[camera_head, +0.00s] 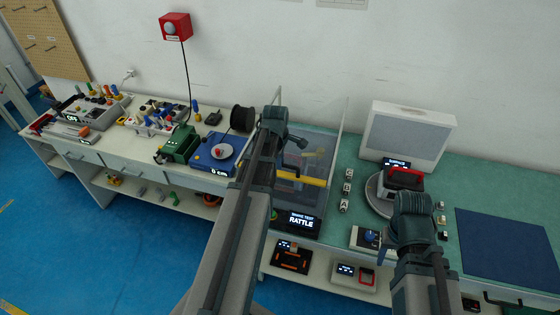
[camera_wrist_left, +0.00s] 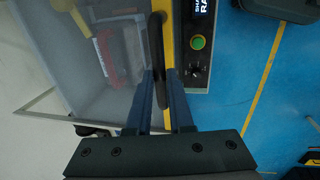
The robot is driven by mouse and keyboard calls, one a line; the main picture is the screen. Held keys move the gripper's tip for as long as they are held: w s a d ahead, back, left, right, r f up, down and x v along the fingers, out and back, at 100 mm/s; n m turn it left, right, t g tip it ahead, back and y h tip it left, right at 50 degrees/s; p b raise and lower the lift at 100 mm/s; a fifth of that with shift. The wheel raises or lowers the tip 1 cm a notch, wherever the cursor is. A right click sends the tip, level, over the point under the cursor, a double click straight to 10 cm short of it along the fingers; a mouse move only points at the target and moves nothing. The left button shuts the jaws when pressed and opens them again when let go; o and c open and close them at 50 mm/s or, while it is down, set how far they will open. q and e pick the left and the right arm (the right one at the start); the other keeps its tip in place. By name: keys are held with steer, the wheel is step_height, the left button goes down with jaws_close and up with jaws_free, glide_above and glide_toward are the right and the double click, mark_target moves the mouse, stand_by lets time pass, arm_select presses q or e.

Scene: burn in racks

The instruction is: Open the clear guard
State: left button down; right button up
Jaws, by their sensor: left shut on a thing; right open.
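The clear guard (camera_head: 322,150) is a see-through cover around the shake-test station at the middle of the bench. Its yellow bar (camera_head: 300,177) shows low at the front and looks down. In the left wrist view, the yellow edge (camera_wrist_left: 168,38) carries a dark handle (camera_wrist_left: 156,62). My left gripper (camera_wrist_left: 158,88) is shut on this handle, one finger on each side. In the head view its fingers are hidden behind my arm. My right gripper (camera_head: 414,222) is over the right part of the bench, apart from the guard. It is open, though its fingertips are hardly visible.
The "RATTLE" display (camera_head: 300,221) is in front of the guard; a green button (camera_wrist_left: 198,43) is beside the yellow edge. A blue device (camera_head: 215,155) stands left. A red-and-black unit (camera_head: 405,178) is near my right gripper. A dark blue mat (camera_head: 506,246) is bare.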

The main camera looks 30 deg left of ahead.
arm_select(q)
steer(key=shift+w, duration=0.1)
stand_by(0.7)
glide_above(298, 129)
stand_by(0.4)
steer(key=c, duration=0.8)
jaws_free()
steer(key=shift+r, duration=0.1)
step_height(298, 129, up, 13)
steer(key=s+p, duration=0.2)
steer(key=p, duration=1.1)
steer(key=shift+s+d+r+p, duration=0.15)
steer(key=shift+s+d+p, duration=0.15)
steer(key=shift+s, duration=0.05)
